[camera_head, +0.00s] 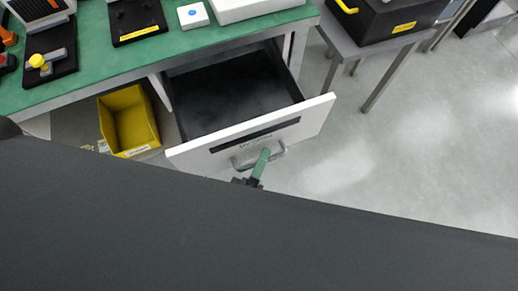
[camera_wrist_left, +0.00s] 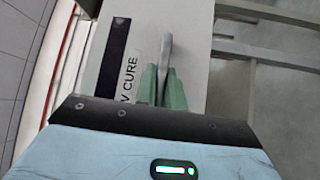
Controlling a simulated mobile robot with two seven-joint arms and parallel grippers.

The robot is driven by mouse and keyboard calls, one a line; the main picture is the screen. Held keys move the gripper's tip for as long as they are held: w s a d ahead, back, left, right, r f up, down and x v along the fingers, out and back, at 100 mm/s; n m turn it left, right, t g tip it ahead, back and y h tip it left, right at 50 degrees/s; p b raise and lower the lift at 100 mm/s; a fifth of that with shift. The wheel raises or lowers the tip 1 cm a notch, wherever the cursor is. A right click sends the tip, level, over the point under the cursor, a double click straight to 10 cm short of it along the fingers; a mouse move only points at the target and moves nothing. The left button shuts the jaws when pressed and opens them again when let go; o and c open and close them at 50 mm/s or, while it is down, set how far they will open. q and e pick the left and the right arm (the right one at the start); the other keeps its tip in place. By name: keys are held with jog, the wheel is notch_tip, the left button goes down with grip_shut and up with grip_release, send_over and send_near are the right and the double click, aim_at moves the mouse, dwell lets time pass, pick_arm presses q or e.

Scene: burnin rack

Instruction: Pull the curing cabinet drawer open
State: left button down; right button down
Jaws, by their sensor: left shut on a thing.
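The curing cabinet drawer (camera_head: 318,116) has a white front with a dark strip and stands pulled out from under the green-topped bench, its dark inside showing empty. Its front also shows in the left wrist view (camera_wrist_left: 190,22), with lettering that reads "CURE". A grey bar handle (camera_head: 279,151) runs across the lower front; it also shows in the left wrist view (camera_wrist_left: 166,48). My left gripper (camera_head: 262,160) has green fingers and is shut on the handle; in the left wrist view the fingers (camera_wrist_left: 162,82) sit on both sides of the bar. My right gripper is not in view.
A yellow bin (camera_head: 128,118) stands under the bench left of the drawer. The green bench top (camera_head: 180,47) carries several devices. A side table (camera_head: 353,47) with a black case (camera_head: 385,18) stands at the right. The floor (camera_head: 420,150) right of the drawer is clear.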

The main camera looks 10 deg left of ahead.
pick_arm(q)
jog(key=c, duration=1.8)
grip_release()
jog(key=shift+o, duration=0.2)
jog(key=v, duration=0.7)
jog(key=shift+s, duration=0.4)
jog(key=shift+f, duration=0.1)
